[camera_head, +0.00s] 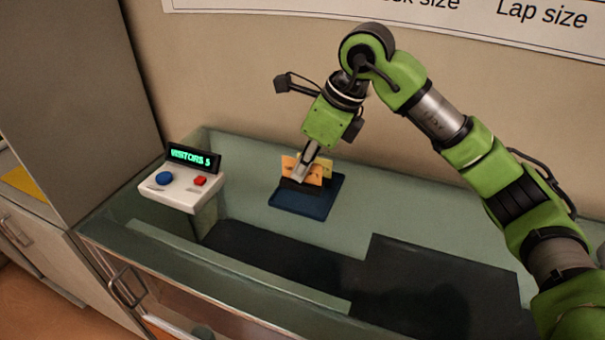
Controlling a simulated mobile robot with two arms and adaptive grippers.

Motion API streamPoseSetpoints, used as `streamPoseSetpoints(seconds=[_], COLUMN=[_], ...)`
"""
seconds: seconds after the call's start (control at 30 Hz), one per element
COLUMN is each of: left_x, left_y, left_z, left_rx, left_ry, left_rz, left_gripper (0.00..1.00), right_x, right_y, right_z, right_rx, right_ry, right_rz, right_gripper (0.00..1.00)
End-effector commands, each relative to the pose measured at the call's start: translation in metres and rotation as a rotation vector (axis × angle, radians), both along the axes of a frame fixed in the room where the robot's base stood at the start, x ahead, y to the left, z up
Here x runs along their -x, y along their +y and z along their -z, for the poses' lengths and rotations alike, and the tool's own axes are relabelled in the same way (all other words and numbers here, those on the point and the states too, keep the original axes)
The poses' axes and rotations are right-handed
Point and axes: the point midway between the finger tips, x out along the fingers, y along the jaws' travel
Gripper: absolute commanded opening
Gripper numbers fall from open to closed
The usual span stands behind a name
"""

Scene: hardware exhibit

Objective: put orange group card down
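The orange group card (290,163) stands upright at a dark slot or holder on the dark blue tray (308,210), on the glass counter. My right gripper (301,173) comes down from above, its fingers close together on the orange card; they cover the card's middle. A paler yellow card (326,165) shows just behind and to the right. Whether the orange card's lower edge rests in the holder cannot be told. My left gripper is not in view.
A white counter box (181,190) with a blue button, a red button and a lit "VISITORS 5" display stands left of the tray. The glass counter (390,205) is clear right of the tray. A wall with a printed sign (420,20) rises behind.

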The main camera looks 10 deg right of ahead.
Motion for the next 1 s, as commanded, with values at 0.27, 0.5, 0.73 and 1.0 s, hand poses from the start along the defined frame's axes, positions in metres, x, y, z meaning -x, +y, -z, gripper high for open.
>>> streamPoseSetpoints(seconds=[0.27,0.5,0.73,1.0], left_x=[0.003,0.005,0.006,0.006], left_y=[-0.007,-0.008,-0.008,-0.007], left_z=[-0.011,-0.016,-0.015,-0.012], left_rx=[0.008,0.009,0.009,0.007], left_ry=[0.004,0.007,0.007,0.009], left_rz=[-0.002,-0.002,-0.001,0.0], left_gripper=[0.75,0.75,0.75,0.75], right_x=[-0.017,-0.017,-0.017,-0.016], right_y=[-0.005,-0.005,-0.005,-0.005], right_z=[0.021,0.05,0.051,0.054], right_rx=[-0.001,-0.001,-0.001,-0.002], right_ry=[0.003,-0.001,-0.002,-0.001], right_rz=[0.002,-0.001,-0.001,0.0], right_gripper=[0.0,0.0,0.0,0.21])
